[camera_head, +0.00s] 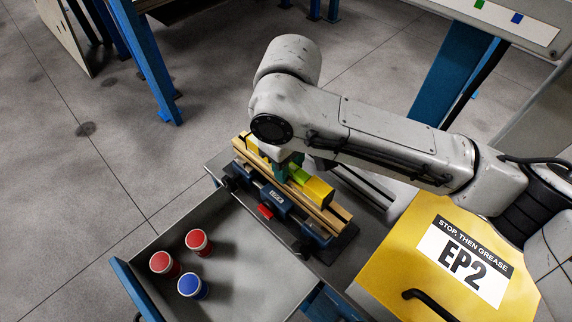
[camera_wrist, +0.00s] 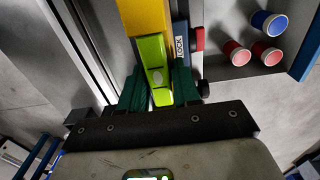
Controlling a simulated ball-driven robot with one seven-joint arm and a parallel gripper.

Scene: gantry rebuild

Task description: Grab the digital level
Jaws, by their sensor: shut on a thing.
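The digital level, a yellow bar with a lime-green middle section, (camera_head: 318,192) lies lengthwise along a wood-jawed blue vise (camera_head: 275,199) in the head view. In the wrist view, the level (camera_wrist: 145,18) runs up from between my fingers. My gripper (camera_head: 288,168) reaches down onto the level's middle; its dark green fingers also show in the wrist view (camera_wrist: 157,88), one on each side of the lime section. It is shut on the level. My wrist and fingers hide part of the level. I cannot tell whether its underside touches the vise.
An open grey drawer (camera_head: 150,243) at the lower left holds two red-lidded tubs (camera_head: 197,241) and a blue-lidded one (camera_head: 192,286). A yellow panel labelled EP2 (camera_head: 400,262) lies to the right. Blue posts (camera_head: 145,60) stand behind. The floor at left is clear.

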